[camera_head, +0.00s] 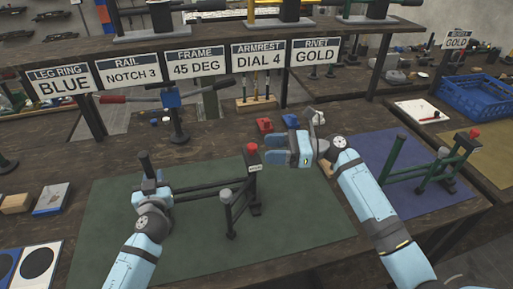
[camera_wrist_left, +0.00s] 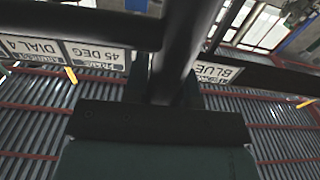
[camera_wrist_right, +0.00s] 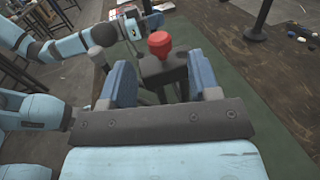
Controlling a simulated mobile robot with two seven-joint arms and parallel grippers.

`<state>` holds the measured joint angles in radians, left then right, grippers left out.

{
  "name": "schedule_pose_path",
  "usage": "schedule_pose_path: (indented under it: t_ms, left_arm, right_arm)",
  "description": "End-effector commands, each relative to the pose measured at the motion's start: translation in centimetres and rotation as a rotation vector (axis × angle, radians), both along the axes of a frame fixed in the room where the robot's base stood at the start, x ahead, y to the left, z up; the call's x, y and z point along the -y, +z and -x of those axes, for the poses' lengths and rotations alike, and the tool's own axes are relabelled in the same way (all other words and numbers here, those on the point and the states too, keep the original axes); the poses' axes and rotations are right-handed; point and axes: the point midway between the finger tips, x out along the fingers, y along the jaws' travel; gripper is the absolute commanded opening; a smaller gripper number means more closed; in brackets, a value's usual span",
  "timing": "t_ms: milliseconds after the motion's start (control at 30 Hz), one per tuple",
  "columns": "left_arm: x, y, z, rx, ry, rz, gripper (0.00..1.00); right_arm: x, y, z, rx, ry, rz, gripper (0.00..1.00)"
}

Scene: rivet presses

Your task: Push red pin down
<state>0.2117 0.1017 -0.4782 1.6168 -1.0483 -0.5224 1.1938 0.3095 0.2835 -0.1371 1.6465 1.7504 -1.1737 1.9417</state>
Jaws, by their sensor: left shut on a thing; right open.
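The red pin (camera_head: 252,147) stands up from a dark block on top of a post of the dark frame (camera_head: 205,189) on the green mat. It also shows in the right wrist view (camera_wrist_right: 160,43), beyond and between the blue fingers. My right gripper (camera_head: 270,158) is open, just right of the pin in the head view, with its fingers pointing towards it. Whether a finger touches the block cannot be told. My left gripper (camera_head: 150,192) is shut on a dark upright bar (camera_wrist_left: 178,50) at the frame's left end.
The green mat (camera_head: 300,239) is clear in front of the frame. A second dark green frame (camera_head: 437,165) with a red top stands on a blue mat at right. Red and blue blocks (camera_head: 265,125) lie behind the right gripper. A signed shelf (camera_head: 200,45) spans the back.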

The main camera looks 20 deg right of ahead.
Motion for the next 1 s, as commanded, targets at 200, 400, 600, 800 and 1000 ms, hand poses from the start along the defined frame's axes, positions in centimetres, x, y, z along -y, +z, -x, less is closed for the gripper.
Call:
schedule_pose_path:
  t_ms: [200, 400, 600, 800, 1000]
  left_arm:
    - [0.1, 0.1, 0.0, 0.001, -0.001, 0.003, 0.00]
    - [0.1, 0.1, 0.0, 0.001, -0.001, 0.003, 0.00]
    - [0.1, 0.1, 0.0, 0.001, -0.001, 0.003, 0.00]
    - [0.1, 0.1, 0.0, 0.001, -0.001, 0.003, 0.00]
    - [0.1, 0.2, 0.0, 0.002, -0.001, 0.004, 0.55]
  right_arm:
    - [4.2, -0.1, 1.1, -0.001, -0.002, 0.002, 0.56]
    - [6.0, 0.0, 1.6, -0.001, 0.000, 0.001, 0.56]
    - [6.3, 0.0, 1.7, 0.000, 0.000, 0.001, 0.56]
    - [6.3, 0.0, 1.7, -0.001, 0.000, 0.000, 0.56]
    - [6.3, 0.0, 1.7, -0.001, 0.000, 0.000, 0.56]
